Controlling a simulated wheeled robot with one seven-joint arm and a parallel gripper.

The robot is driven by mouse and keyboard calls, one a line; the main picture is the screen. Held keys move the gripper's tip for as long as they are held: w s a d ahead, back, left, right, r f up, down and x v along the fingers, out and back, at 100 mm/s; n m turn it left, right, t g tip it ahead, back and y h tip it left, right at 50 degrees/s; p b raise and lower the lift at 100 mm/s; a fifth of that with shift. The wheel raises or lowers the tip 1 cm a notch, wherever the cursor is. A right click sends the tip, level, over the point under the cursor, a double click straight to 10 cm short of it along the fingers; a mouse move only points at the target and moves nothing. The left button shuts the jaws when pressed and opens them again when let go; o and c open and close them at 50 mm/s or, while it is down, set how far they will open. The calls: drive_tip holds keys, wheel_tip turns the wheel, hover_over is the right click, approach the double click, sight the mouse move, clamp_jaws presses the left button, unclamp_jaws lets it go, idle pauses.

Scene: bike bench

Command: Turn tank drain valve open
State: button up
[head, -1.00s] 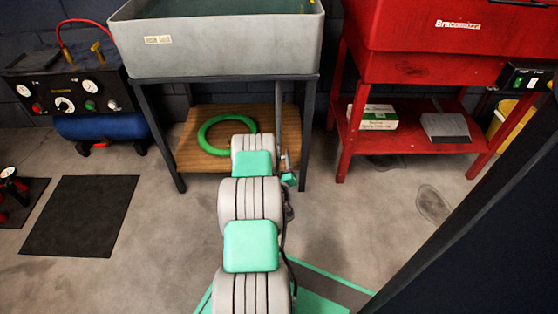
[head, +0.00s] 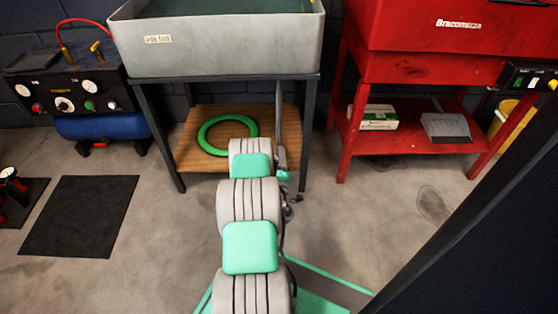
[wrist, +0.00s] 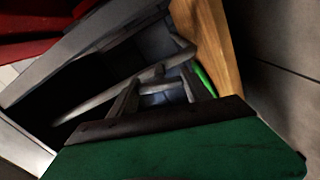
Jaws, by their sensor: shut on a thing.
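The grey tank (head: 215,50) stands on a dark-legged stand in the head view. A thin grey drain pipe (head: 279,115) hangs below its right part. My gripper (head: 283,172) is at the pipe's lower end, mostly hidden behind my arm. In the wrist view my gripper's two fingers (wrist: 160,92) stand apart, with a pale thin bar (wrist: 158,84) between them. They are shut on this bar, which seems to be the drain valve's handle. The valve body and the handle's exact angle cannot be made out.
A wooden shelf (head: 187,155) under the tank carries a green hose ring (head: 204,138). The stand's right front leg (head: 309,135) is close to my gripper. A red cabinet (head: 410,70) stands at right, a compressor (head: 100,127) at left. The floor between is clear.

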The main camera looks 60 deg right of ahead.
drive_tip(key=shift+w+r+n, duration=0.1)
drive_tip(key=shift+n, duration=0.7)
drive_tip(key=o, duration=1.4)
drive_tip(key=shift+c, duration=0.2)
